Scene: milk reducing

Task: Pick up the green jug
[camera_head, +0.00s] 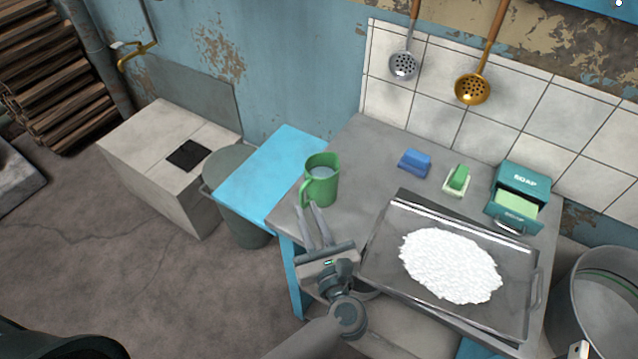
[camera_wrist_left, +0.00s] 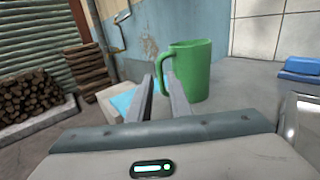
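The green jug (camera_head: 325,178) stands upright on the grey tabletop near its left edge, with pale liquid visible inside. Its handle faces my left gripper (camera_head: 306,206). In the left wrist view the jug (camera_wrist_left: 195,70) is just beyond the fingers, right of centre, with the handle on its left side. My left gripper (camera_wrist_left: 158,78) is open, with a narrow gap between its fingers. The fingertips are close to the handle, which appears in line with the gap. I cannot tell whether they touch it. My right gripper is not clearly in view.
A metal tray (camera_head: 378,262) with white powder lies right of the gripper. A blue board (camera_head: 268,172) adjoins the left edge. A metal pot (camera_head: 600,300) is at far right.

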